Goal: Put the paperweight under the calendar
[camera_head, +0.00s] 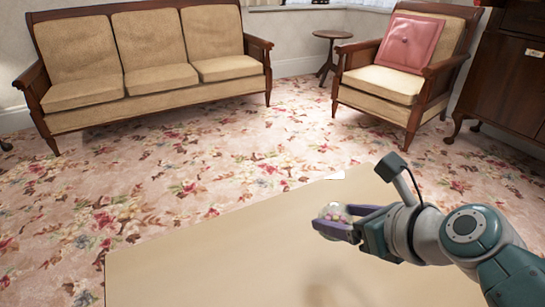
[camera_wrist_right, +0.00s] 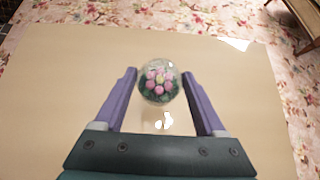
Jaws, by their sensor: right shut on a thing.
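The paperweight (camera_head: 333,212) is a clear glass ball with pink flowers inside. It also shows in the right wrist view (camera_wrist_right: 158,82), between the fingertips. My right gripper (camera_head: 338,222) is shut on it and holds it over the beige table (camera_head: 190,262). In the right wrist view my right gripper (camera_wrist_right: 159,78) has one purple finger on each side of the ball. I cannot make out a calendar for certain in either view. My left gripper is not in view.
A small white piece (camera_head: 337,175) lies at the table's far edge; I cannot tell what it is. The tabletop is otherwise bare. Beyond are a sofa (camera_head: 150,75), a round side table (camera_head: 332,36), an armchair (camera_head: 378,84) with a pink cushion (camera_head: 410,43), and a dark cabinet (camera_head: 508,82).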

